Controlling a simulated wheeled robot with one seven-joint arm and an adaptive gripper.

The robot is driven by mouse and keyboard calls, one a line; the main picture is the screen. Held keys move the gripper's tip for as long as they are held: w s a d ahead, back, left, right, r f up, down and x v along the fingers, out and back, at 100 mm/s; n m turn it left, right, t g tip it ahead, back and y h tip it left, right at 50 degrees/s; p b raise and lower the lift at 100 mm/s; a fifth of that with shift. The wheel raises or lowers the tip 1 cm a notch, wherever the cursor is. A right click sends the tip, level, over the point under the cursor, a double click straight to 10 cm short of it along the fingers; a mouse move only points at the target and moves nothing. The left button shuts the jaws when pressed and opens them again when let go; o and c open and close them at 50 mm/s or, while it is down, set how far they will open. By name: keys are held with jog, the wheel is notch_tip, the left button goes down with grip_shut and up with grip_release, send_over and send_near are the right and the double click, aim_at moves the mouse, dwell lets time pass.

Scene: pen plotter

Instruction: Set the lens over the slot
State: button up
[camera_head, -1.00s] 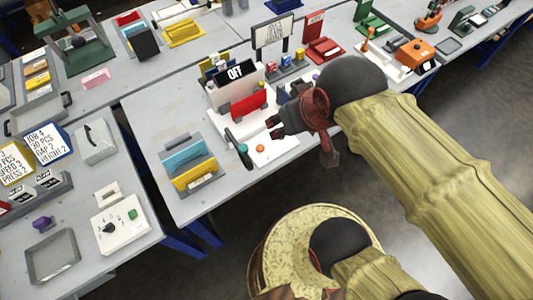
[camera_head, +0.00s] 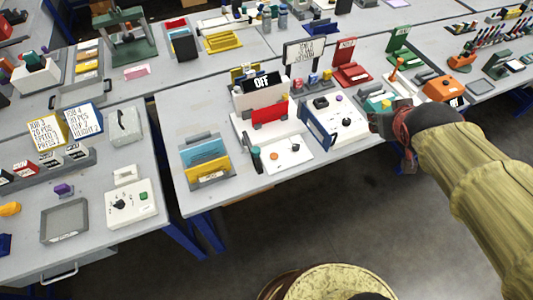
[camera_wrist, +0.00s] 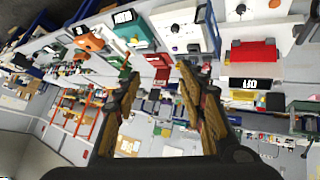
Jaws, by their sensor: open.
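I cannot make out a lens or a slot for certain in either view. My gripper (camera_head: 384,124) is at the right of the middle table in the head view, beside a white panel with a dark knob (camera_head: 345,118). In the wrist view my gripper (camera_wrist: 158,82) has its two fingers spread, with nothing visible between them. A white machine with a black OFF sign (camera_head: 262,83) and a red bar (camera_head: 269,115) stands left of the gripper. The OFF sign (camera_wrist: 250,83) also shows upside down in the wrist view.
A dark blue upright plate (camera_head: 318,130) stands at the left of the knob panel. Blue and yellow holders (camera_head: 207,163) sit at the table's left. An orange device (camera_head: 447,88) is on the right. The grey floor (camera_head: 300,220) in front is clear.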

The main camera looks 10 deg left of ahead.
jog(key=w+a+f+n+t+y, duration=0.25)
jog(key=w+f+n, duration=0.2)
jog(key=w, duration=0.65)
jog(key=w+a+f+n+y+b, duration=0.1)
jog(key=w+a+f+n+y, duration=0.4)
jog(key=a+f, duration=0.45)
jog(key=n+g+y+b, duration=0.1)
jog(key=n+g+y, duration=0.3)
jog(key=g+y, duration=0.6)
send_near(256, 151)
notch_tip(256, 151, down, 3)
jog(key=a+t+y, duration=0.2)
jog(key=a, duration=0.1)
jog(key=shift+w+a+r+b, duration=0.1)
jog(key=shift+w+a+b, duration=0.15)
jog(key=shift+a, duration=0.9)
jog(key=shift+w+a+f+b, duration=0.1)
jog(key=shift+w+a+b, duration=0.1)
jog(key=shift+a, duration=0.95)
jog(key=shift+w+a+r+b, duration=0.15)
jog(key=shift+w+a, duration=0.1)
jog(key=shift+a, duration=0.9)
jog(key=c, duration=0.3)
jog(key=c, duration=0.8)
